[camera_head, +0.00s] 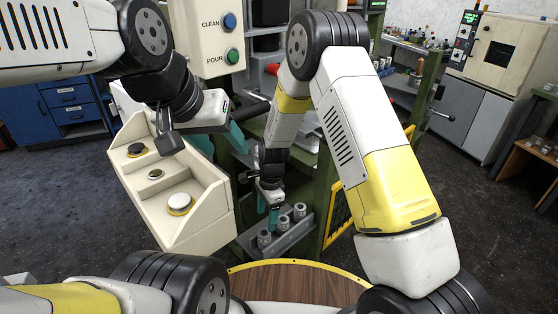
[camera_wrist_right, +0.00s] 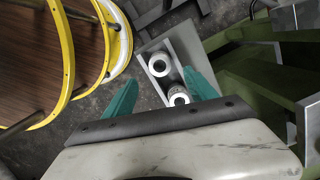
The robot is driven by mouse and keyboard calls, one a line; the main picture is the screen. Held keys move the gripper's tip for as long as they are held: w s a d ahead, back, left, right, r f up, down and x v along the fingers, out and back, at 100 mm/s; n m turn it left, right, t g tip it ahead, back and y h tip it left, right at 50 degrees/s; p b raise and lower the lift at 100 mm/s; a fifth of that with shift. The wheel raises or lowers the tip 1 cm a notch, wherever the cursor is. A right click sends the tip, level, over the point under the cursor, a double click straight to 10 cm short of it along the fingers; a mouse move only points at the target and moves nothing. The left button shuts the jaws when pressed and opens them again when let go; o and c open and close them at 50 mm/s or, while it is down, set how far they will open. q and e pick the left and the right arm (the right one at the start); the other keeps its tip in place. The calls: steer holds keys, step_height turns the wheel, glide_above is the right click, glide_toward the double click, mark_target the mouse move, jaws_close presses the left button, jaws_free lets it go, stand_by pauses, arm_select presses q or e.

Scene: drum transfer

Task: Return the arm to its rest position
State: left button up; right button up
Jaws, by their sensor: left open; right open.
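My right arm comes down from the upper middle of the head view. Its gripper (camera_head: 268,210) is open, teal fingers pointing down over a grey tray (camera_head: 276,247) with metal cylinders (camera_head: 299,211). In the right wrist view the teal fingers of this gripper (camera_wrist_right: 160,78) stand apart, with the tray (camera_wrist_right: 205,62) and two cylinders (camera_wrist_right: 160,65) seen between and beyond them. I see nothing held. My left gripper (camera_head: 219,142) is open beside the cream button box, its teal fingers apart. Whether it touches the box cannot be told.
The cream button box (camera_head: 205,222) stands left of the tray. A panel marked CLEAN and POUR (camera_head: 207,40) is above. A green frame (camera_head: 318,200) stands close by the right arm. A round wooden top with yellow rim (camera_head: 300,285) is in front. Open floor lies right.

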steer(key=s+d+r+n+t+y, duration=0.1)
steer(key=d+r+n+t, duration=0.15)
steer(key=d+r, duration=0.7)
steer(key=s+d+r+n+t+y, duration=0.1)
steer(key=d+r+n, duration=0.15)
steer(key=r, duration=1.35)
steer(key=s+d+r+n+t, duration=0.1)
steer(key=s+d+r+n, duration=0.2)
steer(key=s+d+r, duration=0.2)
steer(key=s+d+r+n+t+h, duration=0.1)
steer(key=s+d+r+n, duration=0.3)
steer(key=s, duration=0.6)
step_height(320, 180, up, 3)
steer(key=d+t, duration=0.1)
steer(key=d, duration=0.1)
steer(key=shift+s+d, duration=0.3)
steer(key=shift+s, duration=0.05)
